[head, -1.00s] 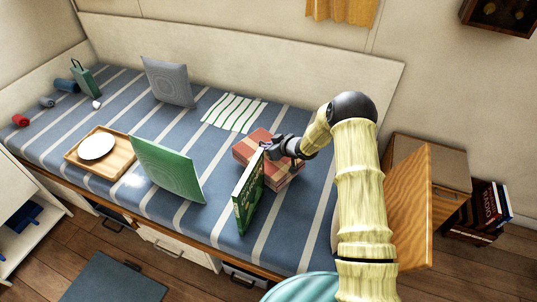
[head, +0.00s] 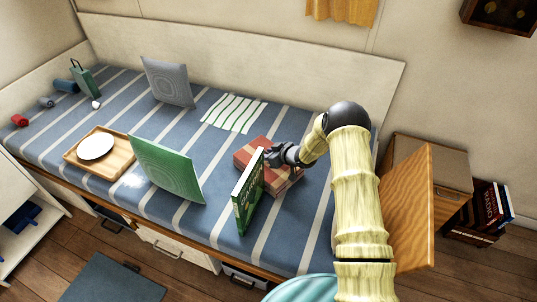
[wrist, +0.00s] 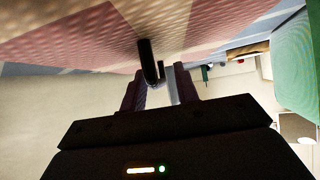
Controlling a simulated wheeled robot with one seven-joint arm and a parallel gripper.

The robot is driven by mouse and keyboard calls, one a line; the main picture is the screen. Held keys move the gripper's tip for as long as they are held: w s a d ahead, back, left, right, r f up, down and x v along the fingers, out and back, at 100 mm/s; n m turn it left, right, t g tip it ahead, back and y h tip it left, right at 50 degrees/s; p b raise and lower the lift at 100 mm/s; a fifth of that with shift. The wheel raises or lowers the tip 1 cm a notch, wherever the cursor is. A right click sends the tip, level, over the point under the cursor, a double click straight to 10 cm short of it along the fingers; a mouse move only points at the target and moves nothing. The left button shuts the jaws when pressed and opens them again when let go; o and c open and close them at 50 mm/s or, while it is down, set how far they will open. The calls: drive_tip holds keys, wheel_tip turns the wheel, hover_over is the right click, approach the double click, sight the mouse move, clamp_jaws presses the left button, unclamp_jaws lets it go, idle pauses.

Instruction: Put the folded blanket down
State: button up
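The folded blanket (head: 257,149), in red and pink checks, lies on the striped bed in the head view, partly hidden by the upright green book and my gripper. My gripper (head: 269,158) is low at the blanket's right part, just behind the book. In the wrist view the blanket's checked surface (wrist: 85,35) fills the upper part, very close to the fingers. The gripper's fingers (wrist: 160,88) look spread, with background showing between them. A dark rounded piece in front of them hides part of the gap. I cannot tell whether the fingers touch the blanket.
The green book (head: 248,192) stands close in front of the blanket. A green cushion (head: 168,170), a wooden tray (head: 122,157) with a white plate, a striped cloth (head: 235,113) and a grey cushion (head: 168,82) are on the bed. Bare bed (head: 300,235) lies right of the book.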

drive_tip(key=shift+r, duration=0.15)
drive_tip(key=shift+s+d+r, duration=0.15)
drive_tip(key=p+v, duration=0.2)
drive_tip(key=v, duration=0.9)
drive_tip(key=shift+r, duration=0.15)
drive_tip(key=shift+s+d, duration=0.1)
